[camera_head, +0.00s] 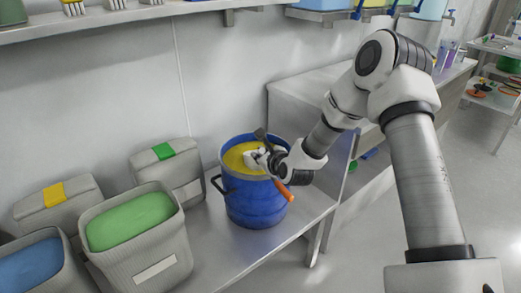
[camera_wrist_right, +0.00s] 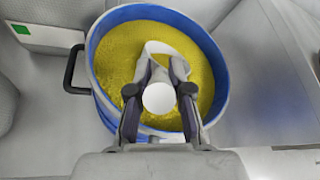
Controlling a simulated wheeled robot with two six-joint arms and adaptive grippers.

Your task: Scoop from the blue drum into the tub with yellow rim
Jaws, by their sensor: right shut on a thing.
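The blue drum (camera_head: 254,205) stands on the steel bench, filled with yellow powder (camera_head: 236,157). In the right wrist view the drum (camera_wrist_right: 96,75) surrounds the powder (camera_wrist_right: 120,50). My right gripper (camera_head: 264,157) is over the drum's mouth, shut on a white scoop (camera_wrist_right: 155,47). The scoop's round white end shows between the fingers, and its far part lies at the powder; how deep is unclear. An orange bar (camera_head: 284,190) sticks out beside the gripper at the drum's rim. No tub with a clearly yellow rim shows. My left gripper is out of view.
Left of the drum stand an open grey tub with green contents (camera_head: 112,265), one with blue contents (camera_head: 62,275), a grey bin with a green patch (camera_head: 181,183) and one with a yellow patch (camera_head: 77,210). A shelf (camera_head: 140,14) hangs above. A steel cabinet (camera_head: 300,110) stands right.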

